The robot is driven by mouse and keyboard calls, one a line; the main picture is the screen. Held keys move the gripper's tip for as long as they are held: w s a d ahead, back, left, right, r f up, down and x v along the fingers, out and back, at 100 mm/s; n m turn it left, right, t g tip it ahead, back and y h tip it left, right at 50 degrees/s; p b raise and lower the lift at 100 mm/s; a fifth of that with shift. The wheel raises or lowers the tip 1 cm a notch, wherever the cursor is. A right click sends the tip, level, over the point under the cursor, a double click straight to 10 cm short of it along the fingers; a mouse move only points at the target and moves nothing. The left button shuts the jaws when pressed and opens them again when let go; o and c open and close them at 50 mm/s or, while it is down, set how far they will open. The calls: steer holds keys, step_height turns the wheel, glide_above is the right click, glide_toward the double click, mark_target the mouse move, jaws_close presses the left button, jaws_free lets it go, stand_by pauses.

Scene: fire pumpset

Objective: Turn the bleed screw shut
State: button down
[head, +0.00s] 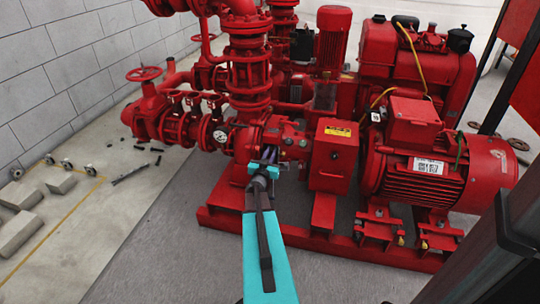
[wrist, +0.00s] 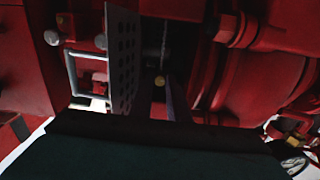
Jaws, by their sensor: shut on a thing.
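My arm reaches from the bottom of the head view to the red pump. My gripper (head: 268,167) is at the pump's shaft gap, between the pump casing and the red box with the yellow label. In the wrist view a small round brass-coloured head, the bleed screw (wrist: 159,81), shows in the dark gap in front of my gripper (wrist: 162,92). My gripper is shut on the screw; the contact itself is in shadow. In the head view the screw is hidden behind my gripper.
A perforated metal guard plate (wrist: 122,60) stands close left of my gripper, and the rounded red casing (wrist: 255,80) is close on the right. The red box (head: 333,157) and motor (head: 420,178) stand to the right. Grey floor (head: 150,240) is clear at the front left.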

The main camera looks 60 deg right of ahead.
steer(key=shift+s+d, duration=0.2)
steer(key=shift+s, duration=0.25)
steer(key=c, duration=2)
jaws_free()
steer(key=shift+w+v, duration=0.15)
steer(key=shift+v, duration=3.85)
steer(key=shift+w+v, duration=0.15)
steer(key=shift+v, duration=3.85)
steer(key=shift+a+r+p, duration=0.1)
steer(key=shift+a+p, duration=0.1)
steer(key=shift+p, duration=0.25)
steer(key=shift+p+v, duration=6.1)
steer(key=shift+v, duration=0.7)
